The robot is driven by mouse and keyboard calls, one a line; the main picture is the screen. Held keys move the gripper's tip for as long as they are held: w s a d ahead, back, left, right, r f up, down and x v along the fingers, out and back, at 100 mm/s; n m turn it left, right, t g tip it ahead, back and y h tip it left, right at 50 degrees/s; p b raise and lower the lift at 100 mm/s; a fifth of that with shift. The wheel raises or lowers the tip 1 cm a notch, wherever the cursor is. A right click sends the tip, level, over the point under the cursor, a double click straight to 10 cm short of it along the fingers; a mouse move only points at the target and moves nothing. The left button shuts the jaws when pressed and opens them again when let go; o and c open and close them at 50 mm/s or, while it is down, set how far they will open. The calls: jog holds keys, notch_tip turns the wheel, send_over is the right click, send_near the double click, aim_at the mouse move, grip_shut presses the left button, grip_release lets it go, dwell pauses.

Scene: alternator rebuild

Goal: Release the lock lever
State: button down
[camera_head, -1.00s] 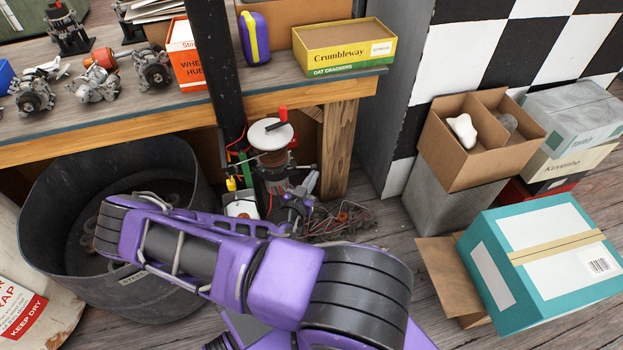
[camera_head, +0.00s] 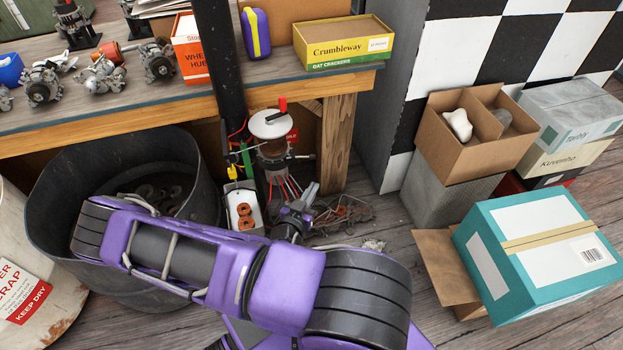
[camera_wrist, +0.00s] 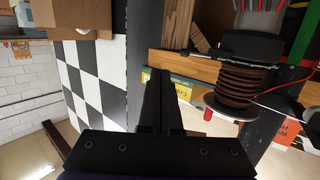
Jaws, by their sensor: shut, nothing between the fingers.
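A post-mounted device with a copper-brown coil stack (camera_head: 272,149) stands in front of the bench. It has a white disc on top (camera_head: 265,124), with a black lever with a red grip (camera_head: 283,104) across it. In the wrist view, turned upside down, the coil stack (camera_wrist: 240,85) shows at right, with the disc edge (camera_wrist: 230,109) and red grip (camera_wrist: 208,114). My gripper (camera_head: 312,190) is below and right of the disc in the head view, apart from the red grip. Its fingers (camera_wrist: 160,80) are together and empty. My forearm hides part of the lower area.
A black post (camera_head: 217,70) rises beside the device. The wooden bench (camera_head: 140,111) is behind, with a yellow cracker box (camera_head: 342,45) on it. A dark tub (camera_head: 50,190) stands left. A small white tray (camera_head: 232,209) holds copper rings. Loose wires (camera_head: 345,215) lie low right.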

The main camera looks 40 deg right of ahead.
jog(key=shift+s+a+r, duration=0.15)
jog(key=shift+s+a, duration=0.4)
jog(key=shift+s, duration=0.25)
jog(key=shift+s+a+r, duration=0.15)
jog(key=shift+s+a, duration=0.4)
jog(key=shift+s, duration=0.25)
jog(key=shift+w, duration=0.1)
